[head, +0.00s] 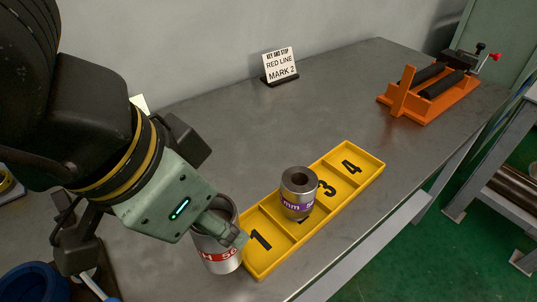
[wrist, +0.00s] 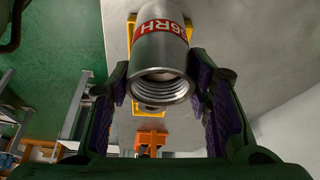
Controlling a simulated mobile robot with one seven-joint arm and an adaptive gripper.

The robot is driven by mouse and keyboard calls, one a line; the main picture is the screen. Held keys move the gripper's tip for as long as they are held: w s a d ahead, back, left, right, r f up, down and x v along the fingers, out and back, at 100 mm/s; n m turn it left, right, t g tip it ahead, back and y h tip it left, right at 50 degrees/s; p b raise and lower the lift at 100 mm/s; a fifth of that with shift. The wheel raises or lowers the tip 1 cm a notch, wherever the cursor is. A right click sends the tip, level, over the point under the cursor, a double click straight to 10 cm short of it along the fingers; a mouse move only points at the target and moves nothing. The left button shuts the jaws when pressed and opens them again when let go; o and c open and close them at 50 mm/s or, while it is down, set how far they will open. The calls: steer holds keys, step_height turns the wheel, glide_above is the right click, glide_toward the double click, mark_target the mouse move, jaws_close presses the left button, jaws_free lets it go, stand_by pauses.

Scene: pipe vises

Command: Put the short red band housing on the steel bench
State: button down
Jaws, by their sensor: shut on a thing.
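The short red band housing (head: 218,258) is a grey metal cylinder with a red lettered band. It is at the left end of the yellow tray (head: 368,162), beside compartment 1. My gripper (head: 222,230) is shut on it. In the wrist view the housing (wrist: 160,55) sits between the two finger pads of my gripper (wrist: 160,80), its threaded open end facing the camera. The steel bench (head: 215,130) is below and around. I cannot tell whether the housing's base touches the bench. My gripper hides part of its upper side.
A purple-band cylinder (head: 298,190) stands in the tray next to compartment 3. A sign (head: 280,64) reading "RED LINE MARK 2" stands at the back. An orange vise (head: 428,92) is at the far right. The bench middle behind the tray is clear.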

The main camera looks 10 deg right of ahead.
steer(key=shift+w+a+f+p, duration=0.1)
steer(key=shift+w+f+p, duration=0.45)
steer(key=shift+w, duration=2.1)
steer(key=shift+w+d+f+p, duration=0.1)
steer(key=shift+w+f, duration=1)
steer(key=shift+w, duration=1.6)
steer(key=shift+w+a+f+p, duration=0.2)
steer(key=shift+w+f, duration=0.6)
steer(key=shift+w, duration=1.85)
steer(key=shift+d, duration=0.1)
steer(key=shift+f, duration=0.15)
steer(key=c, duration=0.8)
jaws_free()
steer(key=shift+c, duration=0.2)
